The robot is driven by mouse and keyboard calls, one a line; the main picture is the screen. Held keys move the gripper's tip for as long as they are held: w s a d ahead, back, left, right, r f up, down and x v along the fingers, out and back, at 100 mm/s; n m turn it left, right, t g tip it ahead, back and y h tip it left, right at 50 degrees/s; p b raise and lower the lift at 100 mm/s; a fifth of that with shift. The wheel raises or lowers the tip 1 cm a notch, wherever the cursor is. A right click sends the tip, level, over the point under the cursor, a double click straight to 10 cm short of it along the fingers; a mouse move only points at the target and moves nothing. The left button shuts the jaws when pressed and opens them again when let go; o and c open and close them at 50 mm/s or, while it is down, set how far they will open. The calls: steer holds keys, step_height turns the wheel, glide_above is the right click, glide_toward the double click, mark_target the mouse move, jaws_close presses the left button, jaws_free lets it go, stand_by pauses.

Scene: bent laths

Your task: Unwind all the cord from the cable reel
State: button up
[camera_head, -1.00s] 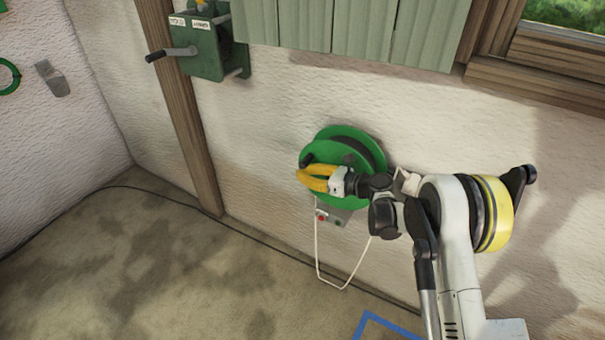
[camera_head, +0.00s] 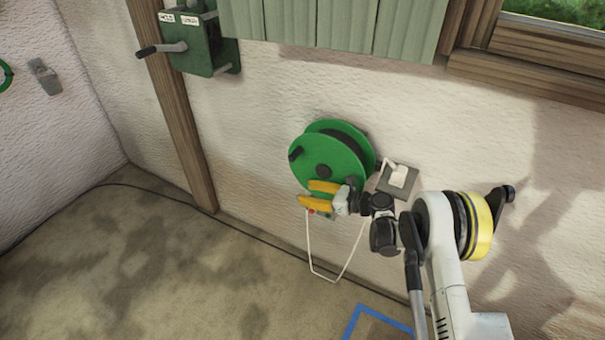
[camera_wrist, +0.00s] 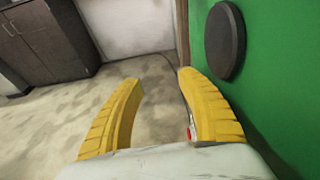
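The cable reel (camera_head: 335,150) is a green drum on the pale wall. Dark cord (camera_head: 352,140) shows between its flanges. A black crank knob (camera_head: 295,154) sticks out at its left edge, and a dark hub (camera_head: 324,171) is at its centre. My gripper (camera_head: 302,194) is at the reel's lower front, with its two yellow fingers apart and nothing between them. In the wrist view, the open fingers (camera_wrist: 160,90) point past the green flange (camera_wrist: 275,75), which fills the right side. A dark round part (camera_wrist: 225,40) stands out from the flange. How much cord is wound cannot be told.
A white loop (camera_head: 312,262) hangs below the reel. A grey wall plate (camera_head: 397,180) is right of it. A green winch box (camera_head: 195,45) with a crank is at upper left. A dark line (camera_head: 240,233) runs along the floor's edge. A cabinet (camera_wrist: 45,40) stands in the wrist view's background.

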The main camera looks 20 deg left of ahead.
mark_target(291, 159)
steer(key=s+f+n+t+h+p, duration=0.1)
steer(key=s+f+n+h, duration=0.25)
steer(key=f+h, duration=0.3)
steer(key=s+f+n+t+h+p, duration=0.1)
steer(key=s+f+n+t+h, duration=0.1)
steer(key=f+n+h, duration=0.35)
steer(key=s+a+r+n+t+h+p, duration=0.1)
steer(key=a+r+n+t+h, duration=0.25)
steer(key=r+t, duration=0.6)
steer(key=s+a+r+n+t+h, duration=0.1)
steer(key=a+r+n+t+h, duration=0.25)
steer(key=r, duration=1.05)
steer(key=w+b, duration=0.1)
steer(key=w, duration=0.2)
steer(key=w+y+b, duration=0.1)
steer(key=w, duration=0.2)
steer(key=w+d+t+y+b, duration=0.1)
steer(key=w, duration=0.3)
steer(key=shift+w, duration=0.4)
steer(key=shift+d, duration=0.1)
jaws_close()
